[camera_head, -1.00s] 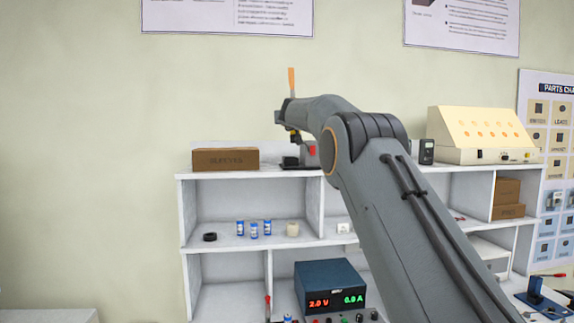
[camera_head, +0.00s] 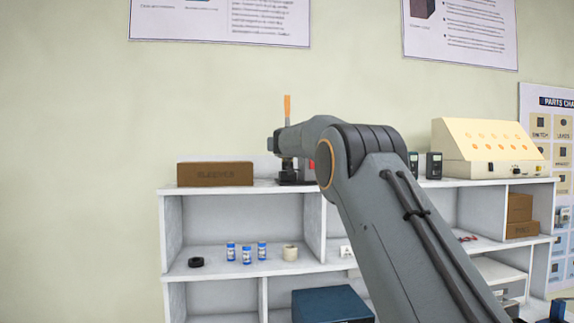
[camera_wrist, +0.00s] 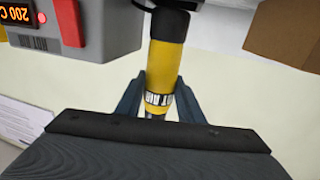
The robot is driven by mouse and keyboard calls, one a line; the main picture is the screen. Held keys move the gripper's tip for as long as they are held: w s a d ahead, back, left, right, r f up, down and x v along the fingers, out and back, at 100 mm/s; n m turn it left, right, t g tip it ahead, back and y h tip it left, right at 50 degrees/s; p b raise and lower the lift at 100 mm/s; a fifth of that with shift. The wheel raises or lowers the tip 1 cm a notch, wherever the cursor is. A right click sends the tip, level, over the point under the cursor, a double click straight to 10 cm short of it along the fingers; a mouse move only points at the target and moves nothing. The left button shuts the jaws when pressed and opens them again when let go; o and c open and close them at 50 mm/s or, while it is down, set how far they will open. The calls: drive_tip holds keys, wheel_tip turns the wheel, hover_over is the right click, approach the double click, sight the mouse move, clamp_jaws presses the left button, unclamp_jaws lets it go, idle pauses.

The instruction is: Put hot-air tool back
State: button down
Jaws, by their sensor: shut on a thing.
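The hot-air tool (camera_wrist: 166,66), with a yellow body, a black end and a silver band, is between the two fingers of my gripper (camera_wrist: 157,105) in the wrist view. My gripper is shut on it. In the head view my arm hides most of the station. The tool's black end partly leaves the wrist frame.
A brown box (camera_head: 215,175) stands on the shelf unit (camera_head: 250,188) left of my gripper, with a gap between. Dark meters (camera_head: 433,165) and a cream unit (camera_head: 487,150) stand to the right. Blue bottles (camera_head: 247,256) are on the level below.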

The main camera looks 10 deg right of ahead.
drive_tip(key=shift+f+b, duration=1.55)
drive_tip(key=shift+f, duration=0.35)
drive_tip(key=shift+f, duration=0.1)
drive_tip(key=c, duration=1.2)
unclamp_jaws()
drive_tip(key=shift+s, duration=0.1)
drive_tip(key=s+a+b, duration=0.2)
drive_tip(key=s+b, duration=0.3)
drive_tip(key=s, duration=0.6)
drive_tip(key=shift+s+a, duration=0.2)
drive_tip(key=shift+s, duration=0.15)
